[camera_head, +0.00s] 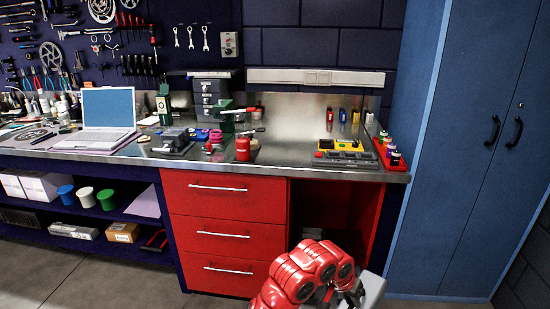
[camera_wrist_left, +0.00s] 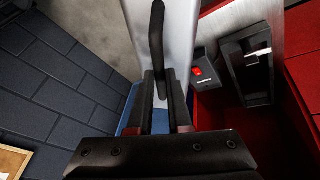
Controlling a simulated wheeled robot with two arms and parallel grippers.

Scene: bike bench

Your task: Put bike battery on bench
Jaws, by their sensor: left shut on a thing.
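The bike battery (camera_head: 373,287) is a light grey block at the bottom of the head view, partly cut off by the frame edge. In the left wrist view, the pale battery (camera_wrist_left: 183,45) has a black handle. My left gripper (camera_head: 347,294) is shut on this handle, and its dark fingers (camera_wrist_left: 160,105) lie on either side of it. The battery is in front of the bench and below its top. The bench (camera_head: 285,163) has a metal top above red drawers. My right gripper is not in view.
A laptop (camera_head: 108,112), a red canister (camera_head: 243,149), a yellow and grey tray (camera_head: 345,155) and a red rack of small bottles (camera_head: 392,155) stand on the bench. Bare metal shows between the canister and the tray. A blue cabinet (camera_head: 455,150) stands at right.

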